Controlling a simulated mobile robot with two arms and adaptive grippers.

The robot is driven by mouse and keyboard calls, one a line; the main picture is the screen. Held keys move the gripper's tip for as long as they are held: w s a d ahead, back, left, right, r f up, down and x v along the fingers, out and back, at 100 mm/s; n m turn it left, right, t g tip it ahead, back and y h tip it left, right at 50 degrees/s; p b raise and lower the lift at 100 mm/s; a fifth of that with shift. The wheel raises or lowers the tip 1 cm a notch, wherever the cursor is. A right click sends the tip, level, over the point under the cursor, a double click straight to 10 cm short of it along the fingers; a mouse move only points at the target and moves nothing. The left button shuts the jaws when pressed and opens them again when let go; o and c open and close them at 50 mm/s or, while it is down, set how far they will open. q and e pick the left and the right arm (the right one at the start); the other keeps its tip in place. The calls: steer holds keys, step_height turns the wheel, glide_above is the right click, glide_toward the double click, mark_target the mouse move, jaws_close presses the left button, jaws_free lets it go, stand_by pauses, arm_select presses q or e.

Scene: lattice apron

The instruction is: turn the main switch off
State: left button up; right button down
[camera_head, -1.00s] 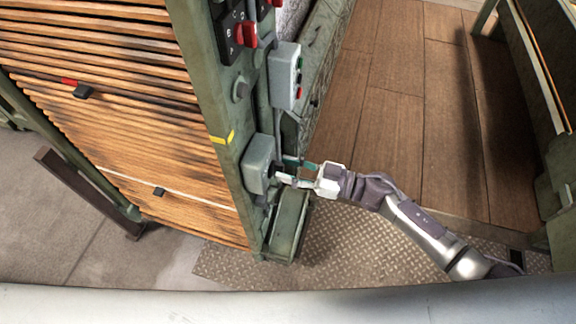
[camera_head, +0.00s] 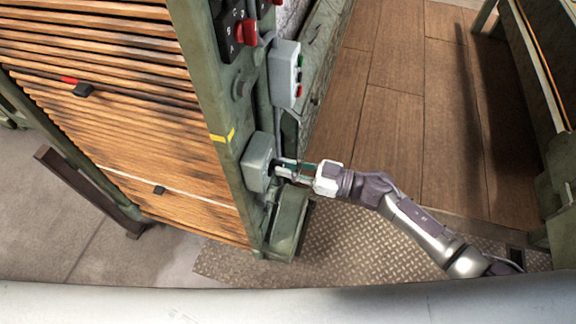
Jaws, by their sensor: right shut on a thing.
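The grey switch box (camera_head: 257,161) is mounted low on the green post, below a yellow stripe. I take it to be the main switch's box. My right gripper (camera_head: 280,170) reaches in from the right and meets the box's right face. Its fingers are shut on a small part there, which I take to be the switch knob; the fingers and the view angle hide it, so its setting cannot be read. My left gripper is not in view.
A second grey box (camera_head: 285,75) with green and red buttons sits above on the post (camera_head: 210,90). A red knob (camera_head: 246,32) is higher up. Wooden slats (camera_head: 150,130) fill the left. Plank floor (camera_head: 370,130) and metal tread plate (camera_head: 330,245) lie clear at right.

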steer(key=n, duration=0.4)
steer(key=shift+s+f+n+b, duration=0.15)
steer(key=shift+s+n+b, duration=0.15)
steer(key=shift+s+b, duration=0.1)
steer(key=n, duration=0.1)
steer(key=n+b, duration=0.1)
steer(key=n, duration=0.1)
steer(key=shift+s+a+f+n, duration=0.15)
steer(key=shift+f+n, duration=0.05)
steer(key=shift+n, duration=0.1)
steer(key=n, duration=0.1)
steer(key=n+b, duration=0.1)
steer(key=n, duration=0.1)
steer(key=n+b, duration=0.1)
steer(key=shift+s+f+n, duration=0.2)
steer(key=shift+f+n, duration=0.1)
steer(key=n+b, duration=0.2)
steer(key=n, duration=0.1)
steer(key=n+b, duration=0.1)
steer(key=shift+s+f+n, duration=0.1)
steer(key=shift+f+n, duration=0.2)
steer(key=c, duration=1.2)
jaws_free()
steer(key=v, duration=1.2)
steer(key=shift+r, duration=0.1)
